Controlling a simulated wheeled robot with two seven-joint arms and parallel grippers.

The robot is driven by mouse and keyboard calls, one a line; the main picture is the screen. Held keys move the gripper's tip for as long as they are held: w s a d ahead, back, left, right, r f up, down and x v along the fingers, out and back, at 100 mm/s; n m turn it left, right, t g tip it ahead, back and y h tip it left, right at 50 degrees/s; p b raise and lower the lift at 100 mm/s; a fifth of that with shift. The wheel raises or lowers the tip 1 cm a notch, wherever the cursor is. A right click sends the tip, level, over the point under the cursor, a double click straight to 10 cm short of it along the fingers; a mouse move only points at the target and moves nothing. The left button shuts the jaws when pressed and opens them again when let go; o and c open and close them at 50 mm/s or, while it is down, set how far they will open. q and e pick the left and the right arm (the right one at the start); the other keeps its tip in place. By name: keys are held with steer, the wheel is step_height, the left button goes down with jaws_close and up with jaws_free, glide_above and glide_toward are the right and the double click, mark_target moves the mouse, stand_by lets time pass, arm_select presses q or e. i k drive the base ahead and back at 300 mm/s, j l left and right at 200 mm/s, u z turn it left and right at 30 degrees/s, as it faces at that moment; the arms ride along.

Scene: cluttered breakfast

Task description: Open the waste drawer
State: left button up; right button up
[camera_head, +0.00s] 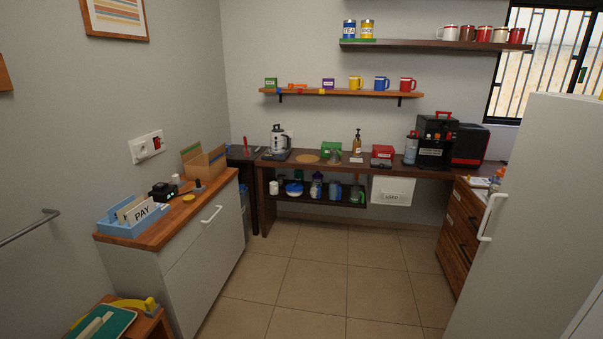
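No label that I can read says waste, so I cannot tell which front is the waste drawer. A white cabinet (205,265) with a bar handle (211,215) near its top stands at the left, its front closed. A white box (391,191) with a small label, perhaps "USED", sits under the back counter's right part. Dark wooden drawers (459,230) with small pale labels are at the right, partly hidden by a white fridge-like door; they look closed. Neither of my grippers is in view.
The tiled floor (325,280) in the middle is clear. A tall white door (540,220) with a handle fills the right foreground. The back counter (300,165) holds a kettle (279,142) and coffee machine (436,142). A small wooden table (150,325) stands at the lower left.

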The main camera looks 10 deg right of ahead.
mark_target(383, 190)
steer(key=i+l+z, duration=0.25)
steer(key=i, duration=0.3)
steer(key=i+z, duration=0.25)
steer(key=i, duration=0.35)
steer(key=i+z, duration=0.25)
steer(key=i, duration=0.35)
steer(key=i+j+z, duration=0.2)
steer(key=i, duration=0.35)
steer(key=i+j+z, duration=0.25)
steer(key=i, duration=0.3)
